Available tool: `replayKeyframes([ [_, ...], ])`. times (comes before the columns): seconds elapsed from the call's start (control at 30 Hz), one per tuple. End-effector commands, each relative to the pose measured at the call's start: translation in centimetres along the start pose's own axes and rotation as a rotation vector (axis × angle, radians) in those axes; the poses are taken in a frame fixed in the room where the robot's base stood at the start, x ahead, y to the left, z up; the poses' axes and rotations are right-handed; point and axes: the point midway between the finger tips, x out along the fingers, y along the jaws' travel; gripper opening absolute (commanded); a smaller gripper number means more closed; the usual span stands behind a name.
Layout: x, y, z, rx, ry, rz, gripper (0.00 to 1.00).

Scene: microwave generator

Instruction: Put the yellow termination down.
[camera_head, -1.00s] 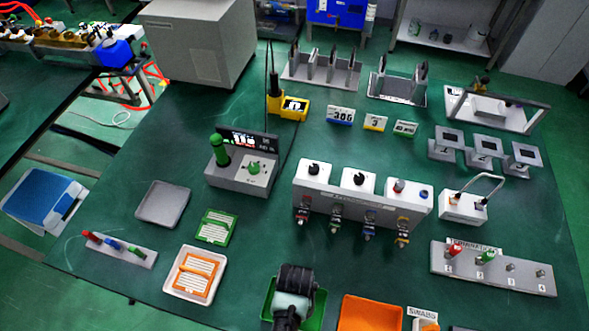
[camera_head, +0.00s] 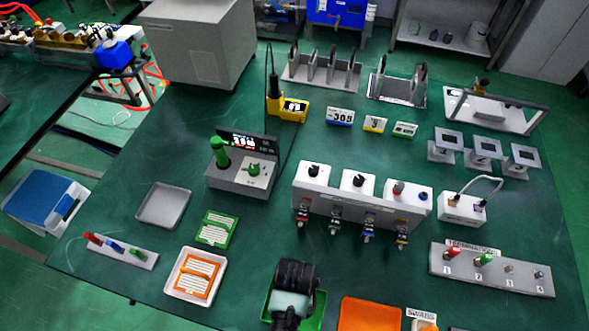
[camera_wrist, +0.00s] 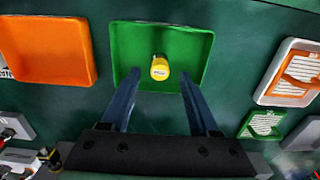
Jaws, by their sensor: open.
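The yellow termination (camera_wrist: 160,68) is a small yellow cylinder with a pale label. In the wrist view it stands or lies in the green tray (camera_wrist: 128,50), near the tray's middle. My gripper (camera_wrist: 158,92) is open, with its two blue fingers apart on either side of the termination and not touching it as far as I can see. In the head view my gripper's dark wrist covers most of the green tray (camera_head: 318,318), and the termination is hidden there.
An orange tray (camera_head: 369,314) is beside the green tray. A white tray with orange-framed cards (camera_head: 172,283) and a green card (camera_head: 215,229) lie on the other side. The termination rack (camera_head: 491,271) holds a red and a green piece. A row of connectors (camera_head: 352,228) hangs behind.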

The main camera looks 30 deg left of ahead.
Motion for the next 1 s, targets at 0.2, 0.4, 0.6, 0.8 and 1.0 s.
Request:
replayKeyframes([
  [0.2, -4.5, 0.0, -0.1, 0.000, 0.004, 0.000, 0.62],
  [0.4, -7.0, 0.0, 0.0, 0.000, 0.002, 0.000, 0.62],
  [0.6, -7.7, 0.0, 0.0, 0.000, 0.000, 0.000, 0.62],
  [0.8, -8.0, 0.1, -0.4, 0.002, 0.014, 0.000, 0.62],
  [1.0, -14.1, 1.5, -8.8, 0.039, 0.313, -0.002, 0.62],
])
